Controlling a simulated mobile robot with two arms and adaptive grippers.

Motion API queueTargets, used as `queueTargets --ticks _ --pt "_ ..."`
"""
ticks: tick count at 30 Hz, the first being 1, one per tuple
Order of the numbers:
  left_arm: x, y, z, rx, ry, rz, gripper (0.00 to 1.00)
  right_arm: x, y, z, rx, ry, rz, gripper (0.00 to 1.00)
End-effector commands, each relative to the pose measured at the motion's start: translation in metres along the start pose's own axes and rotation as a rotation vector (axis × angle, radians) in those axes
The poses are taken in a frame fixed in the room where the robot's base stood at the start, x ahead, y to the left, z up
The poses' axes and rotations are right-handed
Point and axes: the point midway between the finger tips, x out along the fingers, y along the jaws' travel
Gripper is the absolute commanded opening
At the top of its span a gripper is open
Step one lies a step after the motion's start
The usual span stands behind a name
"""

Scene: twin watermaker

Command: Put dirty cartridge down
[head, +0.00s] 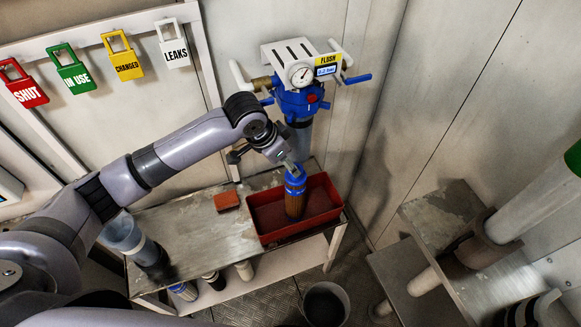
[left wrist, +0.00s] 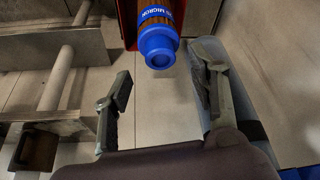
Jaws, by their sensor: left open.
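The dirty cartridge (head: 295,203), brown with a blue top end, stands roughly upright in the red tray (head: 263,240) on the metal bench. My left gripper (head: 292,169) is just above its blue top. In the left wrist view the gripper (left wrist: 162,95) has its fingers wide apart with nothing between them. There the blue end of the cartridge (left wrist: 158,46) shows just beyond the fingertips, apart from both fingers. The cartridge's lower end is hidden in the tray. My right gripper is in neither view.
A blue filter housing head with a gauge (head: 300,75) is on the wall behind the tray. A red-brown block (head: 227,201) and a clear bowl (head: 125,235) are on the bench to the left. A bucket (head: 325,305) stands on the floor. Metal steps (head: 440,215) are at right.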

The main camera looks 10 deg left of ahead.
Motion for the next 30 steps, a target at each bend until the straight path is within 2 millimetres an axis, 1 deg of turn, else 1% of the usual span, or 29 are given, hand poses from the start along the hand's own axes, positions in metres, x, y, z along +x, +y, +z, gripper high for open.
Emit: queueTargets --ticks 1,6,9,12,17,30 --pt "-0.011 0.0 0.0 0.003 0.002 -0.002 0.54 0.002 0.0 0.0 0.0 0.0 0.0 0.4" --pt "-0.043 0.0 0.0 0.002 0.002 -0.002 0.54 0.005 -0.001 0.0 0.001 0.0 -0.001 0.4" --pt "-0.055 0.0 0.0 0.001 0.0 0.0 0.54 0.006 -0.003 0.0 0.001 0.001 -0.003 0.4" --pt "-0.062 0.0 0.0 -0.001 -0.001 0.0 0.54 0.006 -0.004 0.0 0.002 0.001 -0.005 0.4" --pt "-0.066 0.001 0.0 0.0 -0.001 0.002 0.54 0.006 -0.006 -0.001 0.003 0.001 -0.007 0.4" --pt "-0.063 0.003 0.002 0.001 0.001 0.004 0.54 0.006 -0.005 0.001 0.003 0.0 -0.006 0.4"
